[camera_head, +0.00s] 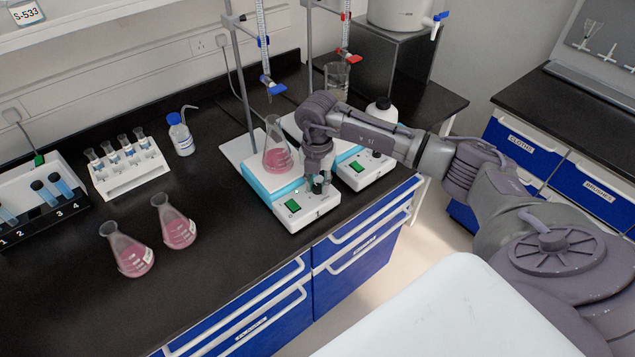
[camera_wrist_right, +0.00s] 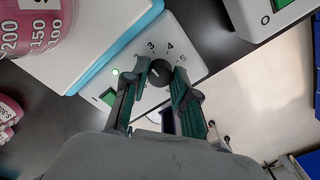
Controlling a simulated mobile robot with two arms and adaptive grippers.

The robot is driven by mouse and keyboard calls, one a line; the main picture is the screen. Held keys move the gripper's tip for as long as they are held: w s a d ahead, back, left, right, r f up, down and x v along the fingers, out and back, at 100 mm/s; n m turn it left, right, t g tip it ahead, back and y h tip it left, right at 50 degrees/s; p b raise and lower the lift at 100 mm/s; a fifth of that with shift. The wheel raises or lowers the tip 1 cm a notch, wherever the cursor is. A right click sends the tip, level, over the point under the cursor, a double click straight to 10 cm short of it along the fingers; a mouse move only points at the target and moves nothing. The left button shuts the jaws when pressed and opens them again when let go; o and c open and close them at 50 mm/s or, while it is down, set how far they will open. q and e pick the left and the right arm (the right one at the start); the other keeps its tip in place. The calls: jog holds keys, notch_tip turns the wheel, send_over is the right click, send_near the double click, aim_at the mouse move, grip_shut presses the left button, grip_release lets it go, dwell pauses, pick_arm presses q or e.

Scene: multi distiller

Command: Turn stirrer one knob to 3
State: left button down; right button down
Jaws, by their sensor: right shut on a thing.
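Stirrer one (camera_head: 300,213) is a white unit with a blue band, a green switch and a flask (camera_head: 277,150) of pink liquid on its plate. My right gripper (camera_head: 318,186) reaches down over its front panel. In the right wrist view, the fingers of my right gripper (camera_wrist_right: 161,76) are shut around the black knob (camera_wrist_right: 159,72), one on each side. The numbers 3, 4 and 5 show on the dial above and right of the knob. Its exact pointer setting is too small to read surely. My left gripper is out of view.
A second stirrer (camera_head: 365,172) stands just right of stirrer one, beneath my right arm. Two flasks of pink liquid (camera_head: 131,254) (camera_head: 177,226), a blue-capped bottle (camera_head: 181,138) and a white tube rack (camera_head: 129,169) stand to the left. Burettes on stands rise behind.

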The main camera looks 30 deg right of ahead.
aim_at(318, 186)
jog(key=shift+r+m, duration=0.1)
jog(key=shift+m, duration=1.7)
jog(key=c, duration=0.9)
grip_release()
notch_tip(318, 186, up, 12)
